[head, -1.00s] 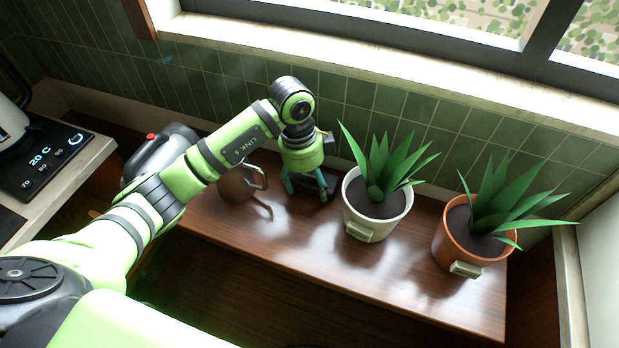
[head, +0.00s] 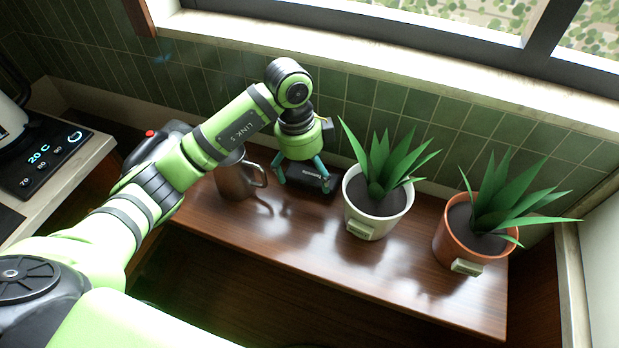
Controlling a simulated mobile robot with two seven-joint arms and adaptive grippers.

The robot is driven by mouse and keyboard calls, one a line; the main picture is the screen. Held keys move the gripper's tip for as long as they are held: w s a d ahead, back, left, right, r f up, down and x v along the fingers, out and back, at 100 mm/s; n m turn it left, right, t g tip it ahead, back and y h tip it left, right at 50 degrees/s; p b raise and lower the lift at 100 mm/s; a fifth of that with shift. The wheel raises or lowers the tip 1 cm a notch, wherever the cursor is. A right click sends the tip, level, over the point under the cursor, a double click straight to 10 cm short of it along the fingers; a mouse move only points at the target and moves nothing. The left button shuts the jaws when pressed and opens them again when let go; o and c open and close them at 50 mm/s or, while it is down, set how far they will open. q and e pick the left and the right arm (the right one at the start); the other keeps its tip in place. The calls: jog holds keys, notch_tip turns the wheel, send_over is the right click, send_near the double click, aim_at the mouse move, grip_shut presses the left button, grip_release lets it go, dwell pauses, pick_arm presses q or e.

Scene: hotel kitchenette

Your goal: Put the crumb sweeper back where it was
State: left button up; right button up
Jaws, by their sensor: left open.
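A small dark block with pale lettering (head: 312,178), which looks to be the crumb sweeper, lies on the brown wooden shelf (head: 290,235) near the tiled wall. It is between a metal mug and the white plant pot. My left gripper (head: 302,181) is directly above it, pointing down, with its teal fingers spread apart. The fingers partly cover the block, and I cannot tell whether they touch it. My right gripper is not in view.
The metal mug (head: 233,180) stands close left of the gripper. The white pot (head: 375,215) and terracotta pot (head: 470,240) hold spiky plants on the right. A grey object with a red button (head: 150,134) is partly behind my arm. The shelf's front is clear.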

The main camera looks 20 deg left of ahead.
aim_at(302, 176)
pick_arm(q)
notch_tip(302, 176, up, 9)
jog(key=a, duration=0.1)
jog(key=shift+a+r+b, duration=0.2)
jog(key=shift+b, duration=0.15)
jog(key=shift+f, duration=0.1)
